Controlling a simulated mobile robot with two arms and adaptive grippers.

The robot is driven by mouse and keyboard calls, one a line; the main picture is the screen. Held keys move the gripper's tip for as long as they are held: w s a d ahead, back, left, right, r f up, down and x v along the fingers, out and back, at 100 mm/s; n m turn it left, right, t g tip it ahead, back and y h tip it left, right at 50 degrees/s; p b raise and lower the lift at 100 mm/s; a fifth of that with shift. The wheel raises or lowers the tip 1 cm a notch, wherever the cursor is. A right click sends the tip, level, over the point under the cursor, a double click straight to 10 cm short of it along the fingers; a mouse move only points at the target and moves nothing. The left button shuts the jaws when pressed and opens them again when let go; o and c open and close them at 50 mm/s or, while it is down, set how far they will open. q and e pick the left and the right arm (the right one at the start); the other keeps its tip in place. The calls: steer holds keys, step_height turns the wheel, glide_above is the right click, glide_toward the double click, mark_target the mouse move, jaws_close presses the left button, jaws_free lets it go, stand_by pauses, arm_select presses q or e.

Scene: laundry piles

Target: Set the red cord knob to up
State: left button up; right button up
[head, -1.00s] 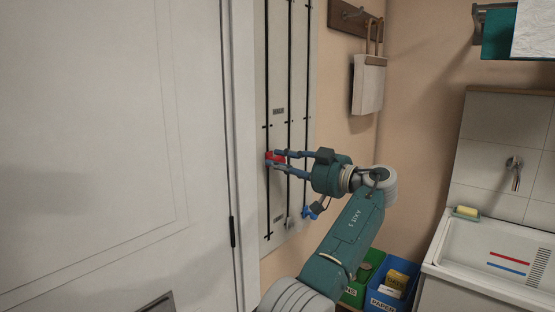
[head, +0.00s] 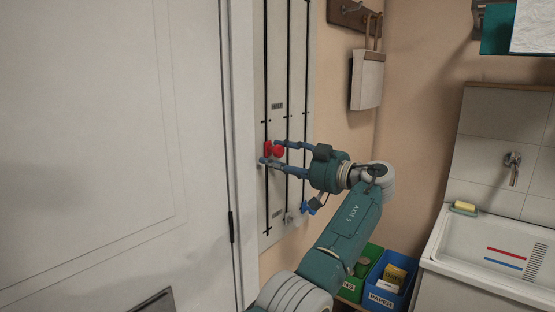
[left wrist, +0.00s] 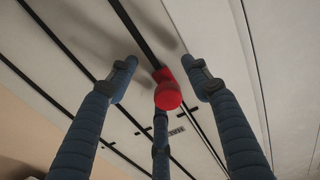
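The red cord knob (head: 277,150) sits on the leftmost dark vertical cord of a pale wall panel (head: 277,180), between an upper and a lower small label. My left gripper (head: 269,154) is at the knob with its fingers spread. In the left wrist view the red knob (left wrist: 167,92) stands between the fingers of my left gripper (left wrist: 164,75), with visible gaps to the two side fingers. A third finger is below the knob in that picture; whether it touches cannot be told. My right gripper is out of view.
A blue knob (head: 308,208) and a pale knob (head: 292,218) sit lower on the other cords. A white door (head: 110,140) stands left of the panel. A bag (head: 367,80) hangs to the right. Bins (head: 392,288) and a sink (head: 500,235) are at lower right.

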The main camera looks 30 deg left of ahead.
arm_select(q)
steer(key=s+d, duration=0.1)
steer(key=d, duration=1)
steer(key=shift+d, duration=0.35)
steer(key=shift+c, duration=0.3)
steer(key=shift+r, duration=0.1)
steer(key=shift+c, duration=1.1)
steer(key=s+a+r+m+t+h+p, duration=0.15)
steer(key=r+m+t+p, duration=0.3)
steer(key=m+p, duration=0.55)
steer(key=s+a+r+m+t+h+p, duration=0.1)
steer(key=s+r+m+t+p, duration=0.3)
steer(key=m+p, duration=0.6)
steer(key=w+a+m+p, duration=0.1)
steer(key=w+a, duration=0.1)
steer(key=w+a+g+p, duration=0.1)
steer(key=w+a, duration=0.1)
steer(key=a, duration=0.1)
steer(key=w+a+r+m, duration=0.1)
steer(key=w+a, duration=0.1)
steer(key=a, duration=0.1)
steer(key=shift+a+m+g+y+p, duration=0.25)
steer(key=shift+m+p, duration=0.05)
steer(key=shift+p, duration=0.1)
steer(key=shift+w+a+f, duration=0.15)
steer(key=shift+w+a, duration=0.15)
steer(key=shift+a, duration=0.1)
